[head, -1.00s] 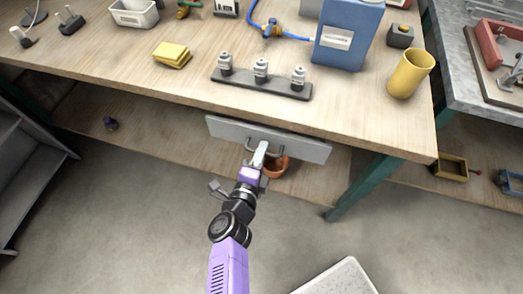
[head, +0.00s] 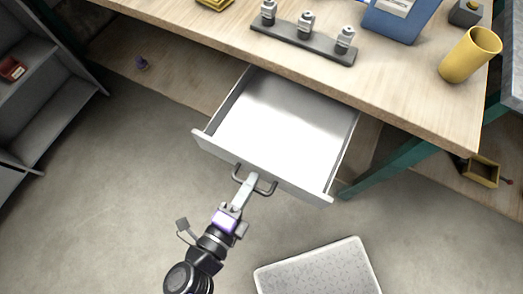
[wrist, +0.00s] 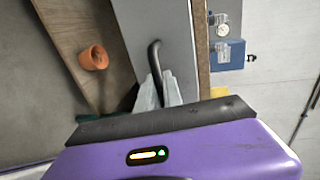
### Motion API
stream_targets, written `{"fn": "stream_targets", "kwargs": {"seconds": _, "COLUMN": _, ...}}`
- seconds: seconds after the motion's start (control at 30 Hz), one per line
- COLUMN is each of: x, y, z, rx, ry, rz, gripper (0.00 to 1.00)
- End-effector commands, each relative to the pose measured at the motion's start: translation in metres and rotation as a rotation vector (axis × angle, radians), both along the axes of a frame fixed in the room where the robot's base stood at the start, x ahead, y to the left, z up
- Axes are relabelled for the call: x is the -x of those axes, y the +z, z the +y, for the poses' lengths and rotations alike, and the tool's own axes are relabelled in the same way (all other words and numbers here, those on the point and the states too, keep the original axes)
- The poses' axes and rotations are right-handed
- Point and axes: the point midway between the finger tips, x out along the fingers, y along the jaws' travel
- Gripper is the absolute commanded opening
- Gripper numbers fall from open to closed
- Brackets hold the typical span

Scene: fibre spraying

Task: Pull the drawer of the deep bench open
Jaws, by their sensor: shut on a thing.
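The drawer (head: 285,117) of the wooden-topped bench (head: 200,35) stands well out from under the top, and its pale inside looks empty. Its grey front carries a dark bar handle (head: 268,188). My gripper (head: 246,184) is shut on the handle at the middle of the drawer front. In the wrist view the fingers of my gripper (wrist: 158,92) close around the dark handle (wrist: 154,62) against the grey drawer front (wrist: 158,25). The fingertips are partly hidden by the handle.
On the bench top are a yellow cup (head: 470,55), a dark rack (head: 300,43) with bottles and a blue container (head: 400,18). A grey shelf unit (head: 45,95) stands at left. A pale speckled slab (head: 320,270) lies at the lower right. An orange pot (wrist: 94,58) shows in the wrist view.

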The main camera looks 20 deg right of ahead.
Motion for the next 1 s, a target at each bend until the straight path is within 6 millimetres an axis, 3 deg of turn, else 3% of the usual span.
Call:
{"fn": "stream_targets", "kwargs": {"seconds": 0.2, "x": 0.015, "y": -0.002, "z": 0.015, "rx": -0.003, "ry": 0.001, "rz": 0.003, "gripper": 0.0}}
{"fn": "stream_targets", "kwargs": {"seconds": 0.6, "x": 0.017, "y": -0.002, "z": 0.017, "rx": -0.003, "ry": 0.001, "rz": 0.003, "gripper": 0.0}}
{"fn": "stream_targets", "kwargs": {"seconds": 0.63, "x": 0.016, "y": -0.001, "z": 0.017, "rx": -0.003, "ry": 0.001, "rz": 0.003, "gripper": 0.15}}
{"fn": "stream_targets", "kwargs": {"seconds": 0.67, "x": 0.016, "y": -0.002, "z": 0.017, "rx": -0.003, "ry": 0.001, "rz": 0.003, "gripper": 0.19}}
{"fn": "stream_targets", "kwargs": {"seconds": 1.0, "x": 0.017, "y": 0.0, "z": 0.018, "rx": -0.002, "ry": 0.001, "rz": 0.001, "gripper": 0.19}}
